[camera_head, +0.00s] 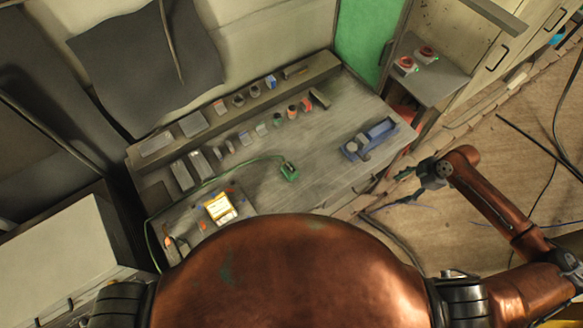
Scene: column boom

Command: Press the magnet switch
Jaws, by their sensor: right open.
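Two small boxes with round red tops sit on a grey shelf (440,82) at the upper right: a nearer red-topped box (405,66) and a farther red-topped box (426,55). They look like push-button switches; I cannot read any label and cannot tell which one is the magnet switch. My right gripper (412,182) is open and empty, below the shelf in the picture and well apart from both boxes. My left gripper is out of view; only my left shoulder shows.
A grey workbench (325,165) holds several small parts, a blue vise-like tool (369,140), a green cabled device (289,171) and a yellow-white device (220,207). A green panel (365,40) stands left of the shelf. Black cables (540,145) lie on the brown floor at right.

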